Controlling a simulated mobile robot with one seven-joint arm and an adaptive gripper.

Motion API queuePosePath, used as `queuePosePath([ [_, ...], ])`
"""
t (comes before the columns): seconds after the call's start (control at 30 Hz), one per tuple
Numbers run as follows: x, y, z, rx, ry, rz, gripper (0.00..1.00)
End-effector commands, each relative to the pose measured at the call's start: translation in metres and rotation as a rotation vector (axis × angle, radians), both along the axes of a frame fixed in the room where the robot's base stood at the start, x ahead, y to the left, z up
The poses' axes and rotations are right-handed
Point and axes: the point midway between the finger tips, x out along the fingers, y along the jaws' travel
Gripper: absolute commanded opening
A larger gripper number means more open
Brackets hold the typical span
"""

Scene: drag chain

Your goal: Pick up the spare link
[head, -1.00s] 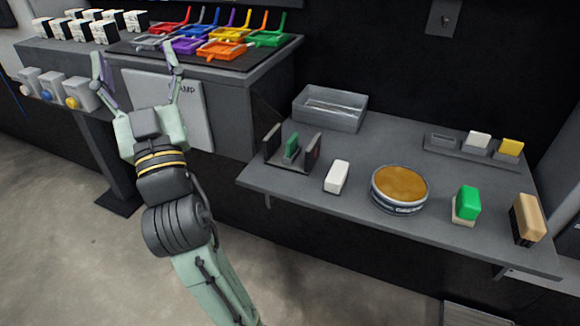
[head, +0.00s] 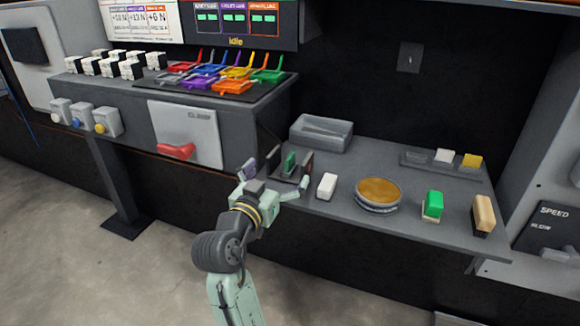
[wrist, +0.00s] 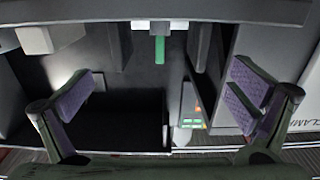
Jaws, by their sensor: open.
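A small green upright piece (head: 289,163) stands between the dark posts of a holder (head: 306,165) at the left end of the grey shelf. No label marks it, so I cannot tell for sure that it is the spare link. My gripper (head: 276,178) is open and empty, at the shelf's left front edge, close to the holder. In the wrist view, my gripper's purple-padded fingers (wrist: 165,95) are wide apart. The green piece (wrist: 160,50) shows beyond them, near the top middle, between the two posts, apart from both fingers.
On the shelf (head: 400,222) are a white block (head: 327,186), a round tin (head: 378,194), a green-topped block (head: 433,206), a tan block (head: 484,215) and a grey bin (head: 321,134). A bench with colored handled trays (head: 232,87) and a red lever (head: 176,151) stands left.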

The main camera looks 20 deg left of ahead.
Motion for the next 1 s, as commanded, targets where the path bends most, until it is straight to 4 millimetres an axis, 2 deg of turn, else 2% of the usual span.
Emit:
queuePosePath([
  [0.17, 0.013, -0.001, 0.003, 0.0, -0.001, -0.001, 1.0],
  [0.37, 0.042, -0.003, 0.013, -0.001, 0.0, -0.001, 1.0],
  [0.5, 0.057, -0.002, 0.01, 0.0, -0.001, 0.002, 1.0],
  [0.77, 0.06, -0.002, 0.008, 0.001, -0.001, 0.003, 1.0],
  [1.0, 0.06, -0.002, 0.008, 0.001, -0.001, 0.003, 0.85],
])
